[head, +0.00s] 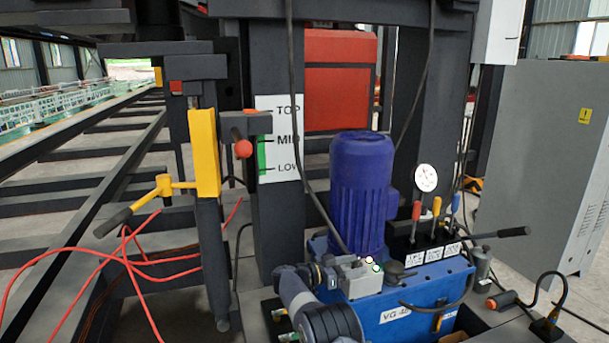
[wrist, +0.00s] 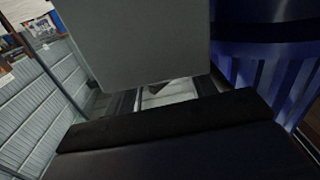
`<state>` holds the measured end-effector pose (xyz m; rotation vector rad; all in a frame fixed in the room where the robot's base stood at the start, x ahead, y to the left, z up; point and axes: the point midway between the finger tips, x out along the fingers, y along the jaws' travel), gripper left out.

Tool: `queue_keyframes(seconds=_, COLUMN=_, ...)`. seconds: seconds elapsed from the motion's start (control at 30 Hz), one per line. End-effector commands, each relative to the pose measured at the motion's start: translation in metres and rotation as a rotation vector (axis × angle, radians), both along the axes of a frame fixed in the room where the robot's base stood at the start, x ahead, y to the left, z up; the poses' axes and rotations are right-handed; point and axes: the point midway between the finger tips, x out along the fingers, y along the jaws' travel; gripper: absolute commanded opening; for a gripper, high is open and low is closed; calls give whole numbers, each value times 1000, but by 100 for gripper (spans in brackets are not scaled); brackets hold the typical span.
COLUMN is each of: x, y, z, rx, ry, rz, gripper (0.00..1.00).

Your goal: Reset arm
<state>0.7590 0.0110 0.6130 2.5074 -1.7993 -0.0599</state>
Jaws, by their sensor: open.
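My arm (head: 330,322) is folded low in the head view, in front of the blue hydraulic unit (head: 425,295). My gripper (head: 362,278) is at its end, small and partly hidden, close to the base of the blue motor (head: 361,190). It is open, and I see nothing held in it. In the wrist view, a dark padded shape (wrist: 180,135) fills the bottom and a plain grey block (wrist: 140,40) fills the upper middle, with a narrow gap between them. Blue ribbed metal (wrist: 265,75) shows at the right of the wrist view.
A yellow bracket (head: 204,152) with a handle stands left, near loose red cables (head: 75,250). A grey cabinet (head: 545,160) is at the right. Dark posts (head: 275,230) rise behind.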

Motion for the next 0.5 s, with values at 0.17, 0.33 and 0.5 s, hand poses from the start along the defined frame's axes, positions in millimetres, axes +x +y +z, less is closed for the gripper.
queue_keyframes(seconds=0.17, x=-1, y=-1, z=2, rx=-1, ry=3, rz=56, gripper=53)
queue_keyframes(seconds=0.33, x=-2, y=-1, z=2, rx=0, ry=2, rz=117, gripper=53)
queue_keyframes(seconds=0.5, x=-3, y=-2, z=1, rx=-1, ry=2, rz=186, gripper=53)
